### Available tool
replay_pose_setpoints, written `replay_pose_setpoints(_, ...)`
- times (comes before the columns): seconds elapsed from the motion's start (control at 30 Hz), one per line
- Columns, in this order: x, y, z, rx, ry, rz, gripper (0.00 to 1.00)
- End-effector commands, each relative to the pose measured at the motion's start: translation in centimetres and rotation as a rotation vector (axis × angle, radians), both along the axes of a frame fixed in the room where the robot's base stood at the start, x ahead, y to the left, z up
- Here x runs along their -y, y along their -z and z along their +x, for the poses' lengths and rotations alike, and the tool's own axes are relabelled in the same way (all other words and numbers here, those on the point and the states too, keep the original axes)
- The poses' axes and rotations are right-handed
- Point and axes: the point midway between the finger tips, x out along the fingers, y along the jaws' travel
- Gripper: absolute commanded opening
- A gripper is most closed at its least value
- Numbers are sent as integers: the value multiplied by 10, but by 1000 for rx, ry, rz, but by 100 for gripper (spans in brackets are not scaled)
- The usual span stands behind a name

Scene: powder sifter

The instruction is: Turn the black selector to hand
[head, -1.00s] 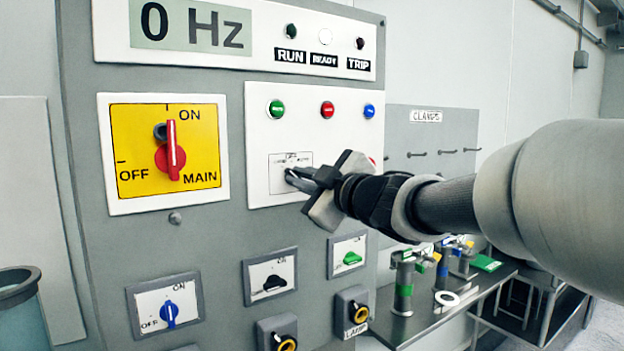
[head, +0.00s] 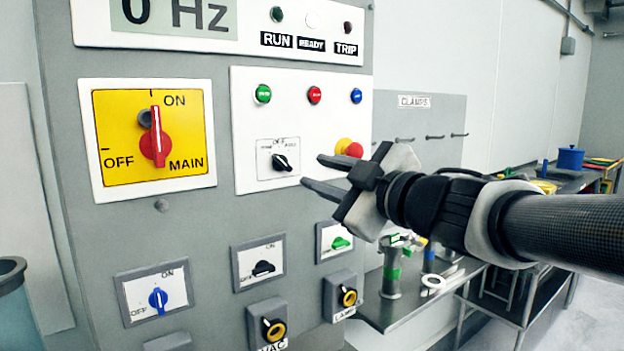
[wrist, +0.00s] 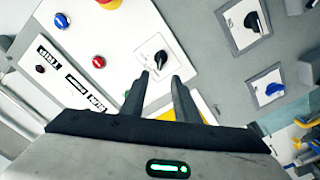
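The black selector (head: 281,161) is on the white upper panel, below the green button. Its bar slants from upper left, on the side of the left-hand label, to lower right; the small labels are blurred apart from OFF above. The selector also shows in the wrist view (wrist: 161,60), just beyond the fingertips. My gripper (head: 312,172) is open and empty, to the right of the selector and apart from it, its fingers pointing left at the panel. In the wrist view its two fingers (wrist: 161,76) are spread with a gap between them.
A red-and-yellow stop button (head: 349,147) is close above my fingers. Green (head: 263,94), red (head: 314,95) and blue (head: 356,96) buttons sit higher. The red main switch (head: 156,138) is at left. Black (head: 263,268) and green (head: 341,243) knobs are below.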

Motion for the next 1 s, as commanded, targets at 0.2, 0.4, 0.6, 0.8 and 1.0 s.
replay_pose_setpoints(0.2, 25, -2, -37, 2, 1, 0, 28)
replay_pose_setpoints(0.4, 35, 0, -52, 1, 0, -1, 28)
replay_pose_setpoints(0.6, 36, 1, -54, -1, -1, 0, 28)
replay_pose_setpoints(0.8, 38, -1, -52, 0, 12, 5, 28)
replay_pose_setpoints(1.0, 90, -4, -36, -56, 293, 109, 28)
